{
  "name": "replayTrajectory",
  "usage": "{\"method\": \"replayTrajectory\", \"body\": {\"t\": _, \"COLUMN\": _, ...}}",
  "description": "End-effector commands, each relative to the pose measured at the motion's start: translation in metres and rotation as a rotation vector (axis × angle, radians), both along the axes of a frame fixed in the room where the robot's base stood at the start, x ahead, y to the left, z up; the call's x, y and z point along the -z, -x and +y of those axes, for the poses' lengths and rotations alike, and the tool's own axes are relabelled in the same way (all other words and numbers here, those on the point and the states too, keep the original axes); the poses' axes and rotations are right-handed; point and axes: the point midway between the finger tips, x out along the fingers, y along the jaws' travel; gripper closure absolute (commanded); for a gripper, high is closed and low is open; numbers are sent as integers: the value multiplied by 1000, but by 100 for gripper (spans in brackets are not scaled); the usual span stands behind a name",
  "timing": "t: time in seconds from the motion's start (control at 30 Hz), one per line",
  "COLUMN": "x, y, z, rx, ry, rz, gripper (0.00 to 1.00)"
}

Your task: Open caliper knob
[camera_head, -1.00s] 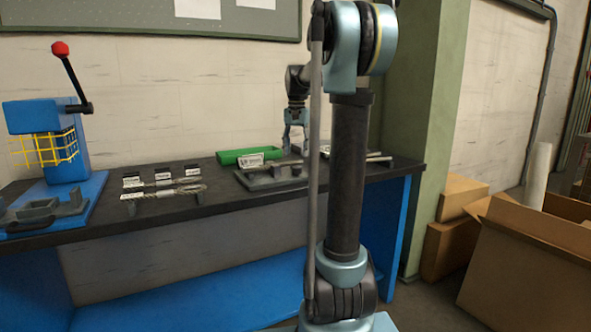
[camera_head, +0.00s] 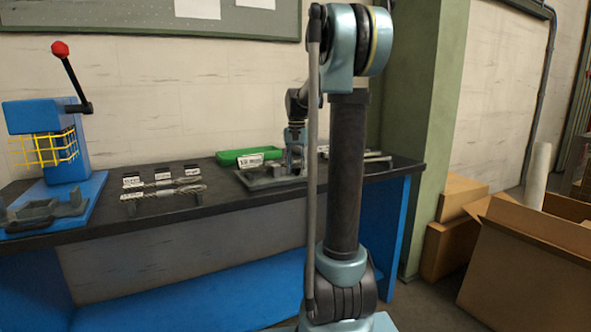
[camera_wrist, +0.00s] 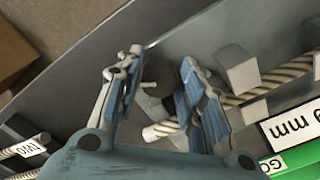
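My gripper (camera_wrist: 160,95) is open in the wrist view, with its two blue-padded fingers spread apart. A dark round part (camera_wrist: 160,72) with a small pale peg (camera_wrist: 148,86) shows between the fingertips; it looks like the caliper knob, and I cannot tell whether a finger touches it. In the head view my gripper (camera_head: 294,158) is low over the grey fixture (camera_head: 262,183) on the bench. The caliper's finer parts are too small to tell there, and my own arm hides part of that area.
A twisted rod (camera_wrist: 250,92) passes by grey blocks (camera_wrist: 238,70) near my right finger. A white label (camera_wrist: 292,128) and a green tray (camera_head: 235,155) are close by. Several labelled pieces (camera_head: 163,184) and a blue press (camera_head: 50,150) stand further left on the bench (camera_head: 225,202).

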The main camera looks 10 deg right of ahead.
Motion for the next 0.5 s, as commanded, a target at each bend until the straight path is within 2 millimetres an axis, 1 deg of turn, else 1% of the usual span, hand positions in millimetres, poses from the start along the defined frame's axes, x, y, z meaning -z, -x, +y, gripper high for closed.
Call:
{"method": "replayTrajectory", "body": {"t": 0.03, "x": 0, "y": 0, "z": 0, "rx": 0, "ry": 0, "rz": 0, "gripper": 84}}
{"method": "replayTrajectory", "body": {"t": 0.07, "x": 0, "y": 0, "z": 0, "rx": 0, "ry": 0, "rz": 0, "gripper": 91}}
{"method": "replayTrajectory", "body": {"t": 0.1, "x": 0, "y": 0, "z": 0, "rx": 0, "ry": 0, "rz": 0, "gripper": 92}}
{"method": "replayTrajectory", "body": {"t": 0.33, "x": 0, "y": 0, "z": 1, "rx": -10, "ry": 0, "rz": 0, "gripper": 92}}
{"method": "replayTrajectory", "body": {"t": 0.5, "x": 0, "y": 0, "z": 1, "rx": -56, "ry": 0, "rz": 0, "gripper": 92}}
